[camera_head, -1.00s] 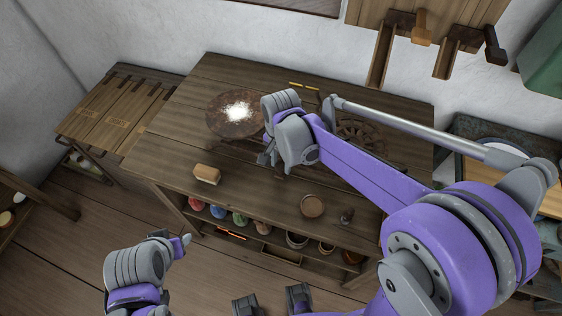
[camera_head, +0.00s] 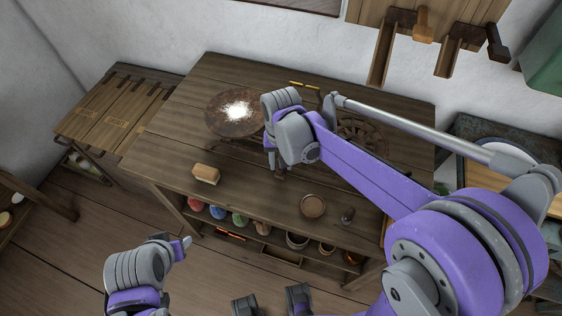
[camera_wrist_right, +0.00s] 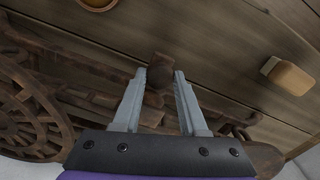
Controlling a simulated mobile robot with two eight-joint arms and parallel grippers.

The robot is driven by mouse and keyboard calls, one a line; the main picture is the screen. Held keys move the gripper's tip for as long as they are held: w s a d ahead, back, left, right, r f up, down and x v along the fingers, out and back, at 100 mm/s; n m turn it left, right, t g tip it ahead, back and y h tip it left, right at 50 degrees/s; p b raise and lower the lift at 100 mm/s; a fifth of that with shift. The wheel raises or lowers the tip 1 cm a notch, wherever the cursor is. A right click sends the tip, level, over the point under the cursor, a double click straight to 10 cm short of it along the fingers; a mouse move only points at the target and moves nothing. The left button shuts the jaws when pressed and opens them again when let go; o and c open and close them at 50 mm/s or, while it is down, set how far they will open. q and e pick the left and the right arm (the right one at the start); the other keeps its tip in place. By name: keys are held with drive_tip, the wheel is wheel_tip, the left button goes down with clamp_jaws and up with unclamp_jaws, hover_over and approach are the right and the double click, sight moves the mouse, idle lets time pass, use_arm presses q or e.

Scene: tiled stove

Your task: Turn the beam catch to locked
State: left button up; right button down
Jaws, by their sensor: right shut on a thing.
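My right gripper (camera_head: 273,163) is over the middle of the wooden workbench, pointing down. In the right wrist view its two grey fingers (camera_wrist_right: 159,76) are closed on a dark brown wooden knob (camera_wrist_right: 160,72), which appears to be the beam catch. The knob sits by a dark wooden beam assembly (camera_wrist_right: 95,97); its lower part and its locked or unlocked position cannot be made out. In the head view the gripper and forearm hide most of this assembly. My left gripper (camera_head: 178,242) is low at the left, away from the bench; its jaws are unclear.
The workbench (camera_head: 160,150) holds a round brown plate (camera_head: 215,122) with white powder, a tan block (camera_head: 206,174), a round dish (camera_head: 313,206) and a spoked wheel (camera_head: 362,132). Jars stand on the shelf below. Wooden levers (camera_head: 423,24) hang on the wall rack.

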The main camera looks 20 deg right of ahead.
drive_tip(key=shift+n, duration=0.4)
drive_tip(key=shift+c, duration=2.2)
unclamp_jaws()
wheel_tip(320, 180, up, 11)
drive_tip(key=shift+p, duration=0.4)
drive_tip(key=shift+f, duration=0.1)
